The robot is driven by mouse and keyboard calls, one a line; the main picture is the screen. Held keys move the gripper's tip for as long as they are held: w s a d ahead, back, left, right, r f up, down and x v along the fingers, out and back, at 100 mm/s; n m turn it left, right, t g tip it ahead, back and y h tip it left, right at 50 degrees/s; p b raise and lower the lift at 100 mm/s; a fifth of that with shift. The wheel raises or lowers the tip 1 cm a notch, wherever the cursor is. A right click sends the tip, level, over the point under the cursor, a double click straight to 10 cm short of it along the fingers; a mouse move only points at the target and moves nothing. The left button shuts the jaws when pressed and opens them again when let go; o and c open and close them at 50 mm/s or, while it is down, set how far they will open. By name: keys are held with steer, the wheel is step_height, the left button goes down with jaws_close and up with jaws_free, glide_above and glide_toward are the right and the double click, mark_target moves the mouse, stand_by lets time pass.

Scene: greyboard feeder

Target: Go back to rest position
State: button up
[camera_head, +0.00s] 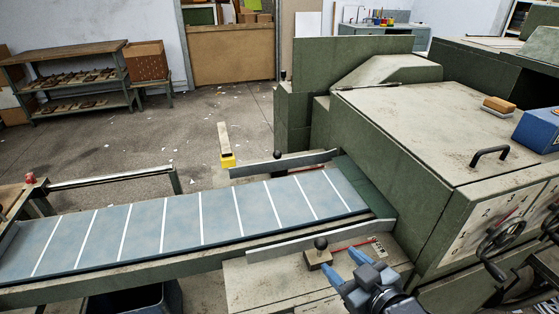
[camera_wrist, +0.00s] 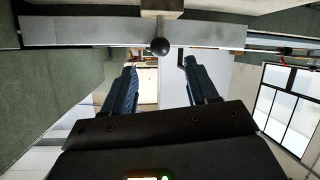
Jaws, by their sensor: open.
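My gripper (camera_head: 347,265) is at the lower right of the head view, over the front side table of the green machine. Its two blue fingers are apart with nothing between them. In the wrist view my gripper (camera_wrist: 159,68) also shows open and empty. A black ball knob (camera_head: 320,243) on a wooden block stands just left of the fingertips. The knob (camera_wrist: 160,46) appears beyond the fingertips in the wrist view, apart from them. It is attached by a metal guide rail (camera_wrist: 90,32).
A conveyor belt (camera_head: 150,229) with white stripes runs into the green machine (camera_head: 400,130). The front guide rail (camera_head: 290,243) and rear guide rail (camera_head: 285,163) flank its end. A yellow-ended block (camera_head: 226,146) stands behind the belt. A handwheel (camera_head: 500,236) is at the right.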

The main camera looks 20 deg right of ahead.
steer(key=s+d+m+h, duration=0.1)
steer(key=s+d, duration=0.1)
steer(key=s, duration=1.5)
steer(key=s+a+r+m, duration=0.1)
steer(key=s+r, duration=0.3)
steer(key=s, duration=0.3)
steer(key=s+a+r+m+t, duration=0.1)
steer(key=s+a+r, duration=0.1)
steer(key=s+r, duration=0.3)
steer(key=s, duration=0.3)
steer(key=shift+r+m+h, duration=0.25)
steer(key=shift+m+h, duration=0.05)
steer(key=shift+m, duration=0.1)
